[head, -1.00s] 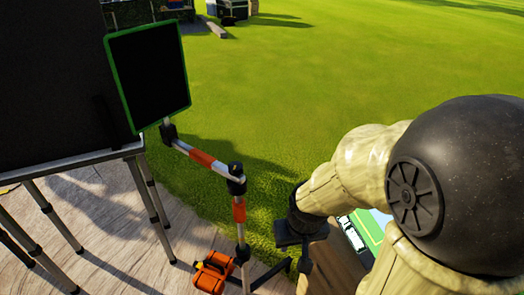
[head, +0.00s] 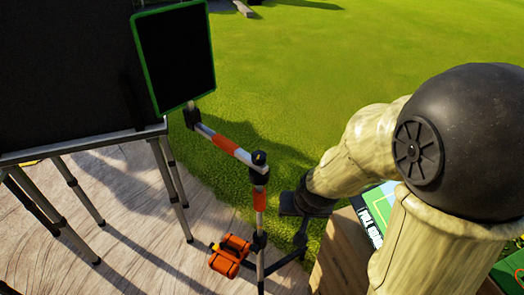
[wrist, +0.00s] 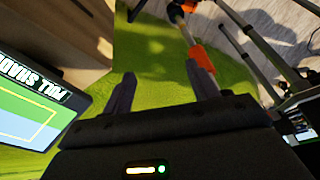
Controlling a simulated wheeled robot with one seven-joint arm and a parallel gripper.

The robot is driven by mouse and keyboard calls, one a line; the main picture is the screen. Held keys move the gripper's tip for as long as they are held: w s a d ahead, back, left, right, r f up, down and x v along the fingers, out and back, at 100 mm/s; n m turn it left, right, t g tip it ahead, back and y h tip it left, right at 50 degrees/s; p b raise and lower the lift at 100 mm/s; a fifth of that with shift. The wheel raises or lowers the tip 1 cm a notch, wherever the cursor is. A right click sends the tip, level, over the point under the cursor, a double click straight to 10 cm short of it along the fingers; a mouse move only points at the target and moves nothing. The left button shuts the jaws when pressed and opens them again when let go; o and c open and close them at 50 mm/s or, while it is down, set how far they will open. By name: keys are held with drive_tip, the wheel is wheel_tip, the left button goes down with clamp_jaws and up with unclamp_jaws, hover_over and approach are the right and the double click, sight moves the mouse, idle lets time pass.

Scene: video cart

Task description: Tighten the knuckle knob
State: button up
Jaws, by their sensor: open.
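A jointed stand arm with orange and white bands (head: 225,145) carries a dark, green-framed screen (head: 173,55). Its black knuckle (head: 259,175) joins the sloping tube to the upright post, and a small knob (head: 259,158) shows on top. My gripper (head: 301,240) is right of the post and lower than the knuckle, apart from both. In the wrist view my gripper (wrist: 161,74) has its two fingers spread with nothing between them. The banded post (wrist: 201,57) lies beyond the right finger. I cannot make out the knob clearly there.
An orange clamp or bag (head: 230,255) sits at the post's foot. A cart with metal legs (head: 80,190) stands at left on wooden decking. A wooden box (head: 342,255) and a lit display (wrist: 40,100) are close beside my arm. Open grass (head: 330,60) lies behind.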

sight(262, 153)
drive_tip(key=w+a+m+t+h+p, duration=0.25)
drive_tip(key=w+a+t, duration=0.35)
drive_tip(key=a, duration=0.6)
drive_tip(key=s+a+r+m+t+h+p, duration=0.2)
drive_tip(key=s+a+r+t+h+p, duration=0.1)
drive_tip(key=s+a+r+t+h, duration=0.1)
wheel_tip(262, 153, up, 2)
drive_tip(key=shift+s+a+r+t+h, duration=0.1)
drive_tip(key=shift+s+a+t+h, duration=0.1)
drive_tip(key=shift+s+t+h, duration=0.8)
drive_tip(key=shift+s+g+h, duration=0.1)
drive_tip(key=shift+g+h, duration=0.15)
drive_tip(key=shift+g, duration=0.05)
drive_tip(key=p+x, duration=0.1)
drive_tip(key=x, duration=1.6)
drive_tip(key=shift+c, duration=0.2)
